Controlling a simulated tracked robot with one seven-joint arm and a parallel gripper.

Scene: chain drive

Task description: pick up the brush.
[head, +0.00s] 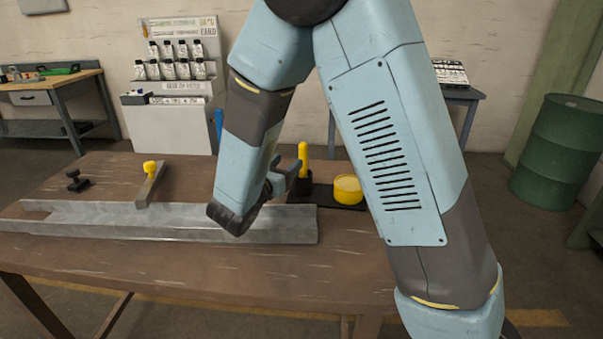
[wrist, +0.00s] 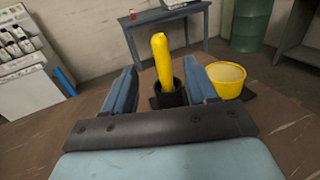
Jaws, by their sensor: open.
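The brush shows as a yellow handle (head: 303,158) standing up out of a black cup (head: 299,188) on the table. In the wrist view the yellow handle (wrist: 162,60) leans slightly and its lower end is hidden in the black cup (wrist: 168,94). My gripper (head: 286,172) is open and empty, close to the handle in the head view. In the wrist view the handle appears between the two fingers of my gripper (wrist: 160,68), a little beyond their tips. I see no contact.
A yellow round tub (head: 348,190) stands on a dark tray right of the cup. A grey metal channel (head: 110,223) lies along the table's front. A bar with a yellow knob (head: 150,180) and a small black part (head: 77,182) are at the left. The wooden table (head: 250,280) is bare in front.

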